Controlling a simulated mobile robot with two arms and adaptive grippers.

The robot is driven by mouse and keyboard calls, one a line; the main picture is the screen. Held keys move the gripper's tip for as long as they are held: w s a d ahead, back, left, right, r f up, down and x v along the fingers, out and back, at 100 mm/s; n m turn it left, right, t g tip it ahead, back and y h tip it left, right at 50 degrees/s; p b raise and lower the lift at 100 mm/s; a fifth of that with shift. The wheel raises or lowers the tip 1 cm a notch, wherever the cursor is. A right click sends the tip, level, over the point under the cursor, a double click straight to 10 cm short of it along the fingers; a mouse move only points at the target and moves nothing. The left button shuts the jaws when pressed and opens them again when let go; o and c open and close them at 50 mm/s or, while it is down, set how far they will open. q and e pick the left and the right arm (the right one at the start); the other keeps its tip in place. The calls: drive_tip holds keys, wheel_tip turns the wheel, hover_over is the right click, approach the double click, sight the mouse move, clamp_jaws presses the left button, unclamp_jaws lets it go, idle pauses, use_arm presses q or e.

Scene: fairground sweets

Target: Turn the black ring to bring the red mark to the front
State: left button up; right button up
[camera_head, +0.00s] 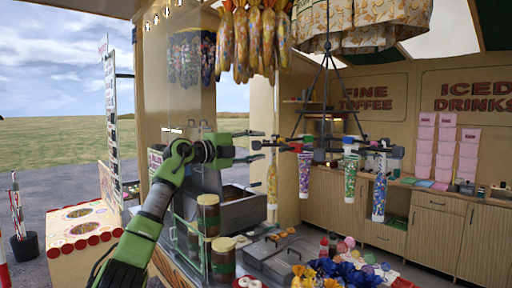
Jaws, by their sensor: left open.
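The black ring (328,151) hangs level from thin dark rods, right of the picture's middle. It shows nearly edge-on, with stubby black ends sticking out and several colourful tubes (348,178) hanging from it. My right gripper is out of view.
Below the ring is a counter with a grey metal box (277,262), brown jars (208,213) and colourful sweets (345,272). Bagged sweets (254,38) and a patterned canopy (365,24) hang above. Wooden cabinets (434,235) stand behind.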

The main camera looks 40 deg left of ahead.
use_arm(q)
drive_tip(key=shift+s+f, duration=0.1)
drive_tip(key=shift+s, duration=0.25)
drive_tip(key=s+b, duration=0.5)
drive_tip(key=s, duration=0.4)
drive_tip(key=shift+s+a+b, duration=0.2)
drive_tip(key=shift+a+b, duration=0.2)
